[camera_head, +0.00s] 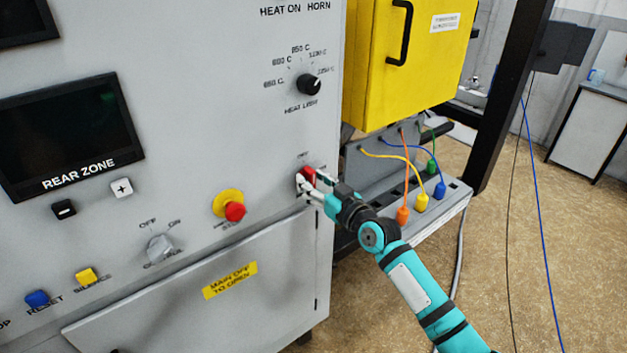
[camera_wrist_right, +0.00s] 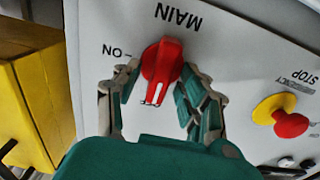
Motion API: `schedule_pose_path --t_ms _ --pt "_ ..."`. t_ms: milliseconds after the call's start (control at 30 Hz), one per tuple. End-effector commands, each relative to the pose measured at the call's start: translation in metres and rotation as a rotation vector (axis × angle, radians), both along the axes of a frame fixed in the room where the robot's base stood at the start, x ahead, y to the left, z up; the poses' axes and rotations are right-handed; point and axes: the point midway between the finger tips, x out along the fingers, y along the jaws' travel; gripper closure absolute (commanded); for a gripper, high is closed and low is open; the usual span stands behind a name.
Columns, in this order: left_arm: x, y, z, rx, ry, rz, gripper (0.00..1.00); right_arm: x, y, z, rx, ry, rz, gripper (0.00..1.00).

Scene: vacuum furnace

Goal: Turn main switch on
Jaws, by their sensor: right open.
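The red main switch (camera_wrist_right: 163,58) shows in the right wrist view under the word MAIN, which appears upside down. An ON mark (camera_wrist_right: 122,52) is left of it in that view. The switch handle runs roughly up and down there and does not line up with the ON mark. In the head view the switch (camera_head: 307,175) is at the panel's right edge, partly covered. My right gripper (camera_wrist_right: 157,92) is open, with one finger on each side of the switch handle. It also shows in the head view (camera_head: 311,185). Contact is unclear. My left gripper is not in view.
A red emergency stop button with a yellow collar (camera_head: 230,206) is left of the switch. A yellow box (camera_head: 415,60) is above right. Coloured plugs and cables (camera_head: 421,200) stand on a ledge right of my gripper. A grey door (camera_head: 215,300) is below.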

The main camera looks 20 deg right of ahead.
Motion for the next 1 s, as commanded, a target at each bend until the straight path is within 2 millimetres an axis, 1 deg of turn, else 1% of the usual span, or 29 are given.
schedule_pose_path --t_ms 200,233,533,833,1000 --pt "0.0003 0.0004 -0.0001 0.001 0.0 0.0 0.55 0.0003 0.0002 -0.0002 0.0 0.0 0.0 0.58" --pt "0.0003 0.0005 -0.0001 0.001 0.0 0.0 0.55 0.0003 0.0002 -0.0002 0.001 0.0 0.0 0.6" --pt "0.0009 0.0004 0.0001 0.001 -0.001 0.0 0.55 0.0002 0.0001 -0.0001 0.001 0.0 0.0 1.0" --pt "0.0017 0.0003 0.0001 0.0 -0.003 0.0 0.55 0.0002 -0.0002 -0.0002 0.013 0.005 0.0 1.0" --pt "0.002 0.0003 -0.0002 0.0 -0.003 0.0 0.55 0.0004 -0.0004 -0.0001 0.065 0.023 0.0 1.0"
